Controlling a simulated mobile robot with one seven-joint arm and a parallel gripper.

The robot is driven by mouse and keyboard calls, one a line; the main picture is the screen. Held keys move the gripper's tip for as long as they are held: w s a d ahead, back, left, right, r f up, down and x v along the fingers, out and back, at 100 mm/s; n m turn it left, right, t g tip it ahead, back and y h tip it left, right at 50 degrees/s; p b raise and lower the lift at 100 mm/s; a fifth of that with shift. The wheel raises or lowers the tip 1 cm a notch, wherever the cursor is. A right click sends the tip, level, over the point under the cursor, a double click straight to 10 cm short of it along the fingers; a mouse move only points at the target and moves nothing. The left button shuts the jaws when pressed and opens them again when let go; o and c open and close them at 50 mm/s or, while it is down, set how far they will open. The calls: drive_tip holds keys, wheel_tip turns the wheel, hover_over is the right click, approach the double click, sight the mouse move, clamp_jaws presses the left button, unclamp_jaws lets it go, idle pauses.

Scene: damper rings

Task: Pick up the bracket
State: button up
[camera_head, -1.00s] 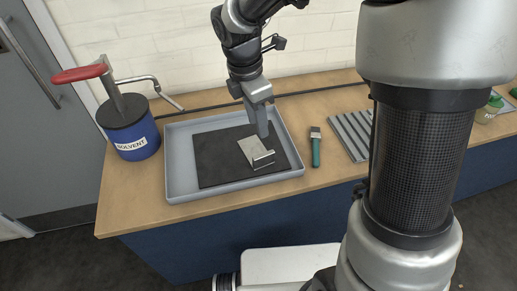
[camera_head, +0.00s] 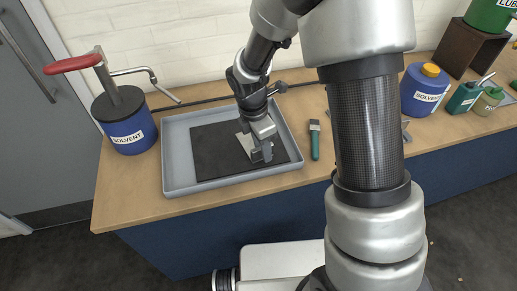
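The bracket (camera_head: 245,143) is a small pale metal piece with an upturned end. It lies on a black mat (camera_head: 213,160) inside a grey tray (camera_head: 178,180). My gripper (camera_head: 262,152) is down at the bracket's upturned right end and covers much of it. The fingers look to be right at that end, but I cannot tell whether they touch it or whether they are open or shut.
A blue solvent can (camera_head: 128,127) with a red-handled pump stands left of the tray. A green-handled brush (camera_head: 315,142) lies right of the tray. A blue jug (camera_head: 424,88) and small green containers stand farther right. My arm hides the middle right of the bench.

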drive_tip(key=shift+f, duration=0.1)
clamp_jaws()
drive_tip(key=shift+w, duration=0.1)
